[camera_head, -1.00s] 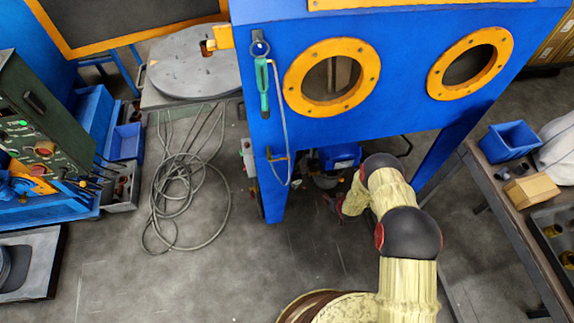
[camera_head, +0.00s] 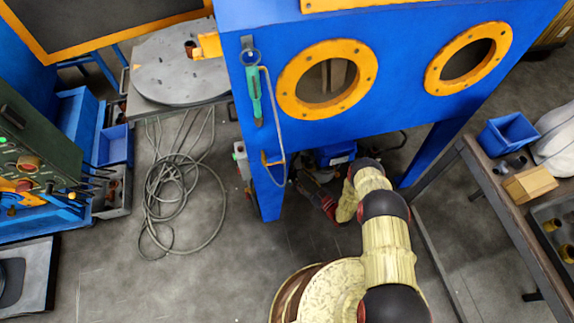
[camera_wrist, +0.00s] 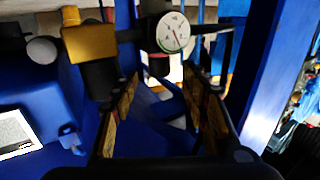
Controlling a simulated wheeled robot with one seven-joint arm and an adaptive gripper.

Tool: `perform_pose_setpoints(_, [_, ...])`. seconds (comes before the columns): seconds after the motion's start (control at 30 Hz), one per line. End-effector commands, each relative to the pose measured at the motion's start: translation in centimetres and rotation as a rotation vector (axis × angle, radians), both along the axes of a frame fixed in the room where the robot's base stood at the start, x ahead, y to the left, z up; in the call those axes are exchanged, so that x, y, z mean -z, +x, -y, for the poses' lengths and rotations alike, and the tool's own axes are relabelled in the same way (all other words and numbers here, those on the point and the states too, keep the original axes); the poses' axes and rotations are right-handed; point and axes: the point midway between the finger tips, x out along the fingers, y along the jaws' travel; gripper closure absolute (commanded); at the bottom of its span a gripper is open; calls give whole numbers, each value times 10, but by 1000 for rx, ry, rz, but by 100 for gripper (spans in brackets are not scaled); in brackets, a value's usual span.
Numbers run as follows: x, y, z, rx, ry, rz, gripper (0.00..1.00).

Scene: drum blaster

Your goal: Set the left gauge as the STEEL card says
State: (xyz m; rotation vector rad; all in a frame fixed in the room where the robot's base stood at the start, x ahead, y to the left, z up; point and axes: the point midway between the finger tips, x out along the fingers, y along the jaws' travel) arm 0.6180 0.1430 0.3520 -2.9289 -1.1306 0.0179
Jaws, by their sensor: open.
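In the head view my arm reaches under the blue cabinet (camera_head: 390,100), and the gauge cannot be made out there. I cannot identify the STEEL card in either view.
A brass-coloured block (camera_wrist: 90,43) and a grey round knob (camera_wrist: 42,49) sit left of the gauge. A white printed label (camera_wrist: 16,134) is too small to read. A blue cabinet leg (camera_wrist: 285,70) stands on the right. A coiled hose (camera_head: 175,190) lies on the floor.

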Motion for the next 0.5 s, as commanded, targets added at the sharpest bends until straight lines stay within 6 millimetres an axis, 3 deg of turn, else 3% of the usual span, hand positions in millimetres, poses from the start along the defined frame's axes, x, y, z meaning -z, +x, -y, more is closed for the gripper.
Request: perform_pose_setpoints(0.5, [-1, 47, -43, -1, 2, 13, 55])
